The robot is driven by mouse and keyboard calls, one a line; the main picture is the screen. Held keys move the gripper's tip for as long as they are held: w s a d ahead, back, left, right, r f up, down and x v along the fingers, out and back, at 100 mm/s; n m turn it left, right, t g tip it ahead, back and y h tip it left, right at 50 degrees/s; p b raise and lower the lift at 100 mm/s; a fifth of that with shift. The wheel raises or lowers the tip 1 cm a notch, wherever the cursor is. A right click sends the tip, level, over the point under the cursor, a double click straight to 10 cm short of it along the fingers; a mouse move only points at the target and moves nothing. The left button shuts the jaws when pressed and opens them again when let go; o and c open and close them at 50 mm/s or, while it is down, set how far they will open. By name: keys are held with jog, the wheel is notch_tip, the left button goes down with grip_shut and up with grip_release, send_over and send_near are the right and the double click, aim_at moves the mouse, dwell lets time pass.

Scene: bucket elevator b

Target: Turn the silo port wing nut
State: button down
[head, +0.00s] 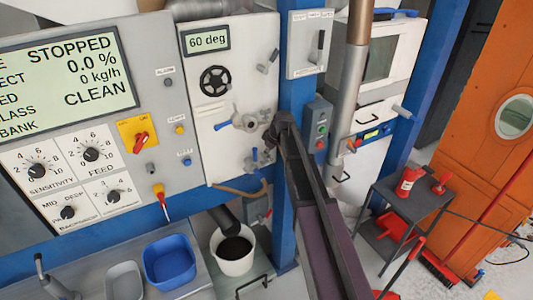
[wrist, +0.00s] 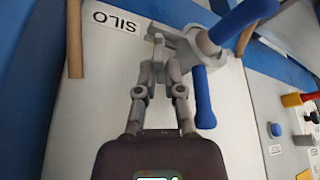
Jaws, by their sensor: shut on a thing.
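The grey silo port fitting (wrist: 207,42) sticks out from the white panel beside the SILO label (wrist: 118,24), with blue handles (wrist: 204,98) around it. Its small grey wing nut (wrist: 158,41) shows at the tips of my gripper (wrist: 161,68). The fingers are close together and shut on the nut; their tips hide part of it. In the head view the fitting (head: 246,122) sits on the white panel below the 60 deg display, and my gripper (head: 271,132) reaches its right side. My dark arm covers the area below, and the nut cannot be made out there.
A second blue-handled valve (head: 257,157) sits just below. The black hand wheel (head: 215,80) is above left. A blue post (head: 290,165) stands close on the right, with a grey button box (head: 319,125). A white bucket (head: 232,262) stands below under a black spout.

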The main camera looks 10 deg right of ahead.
jog(key=shift+s+a, duration=0.1)
dwell(0.3)
jog(key=c, duration=0.6)
grip_release()
jog(key=shift+r, duration=0.15)
jog(key=p+v, duration=1.2)
jog(key=v, duration=0.1)
jog(key=shift+r+p, duration=0.2)
jog(key=shift+p, duration=0.2)
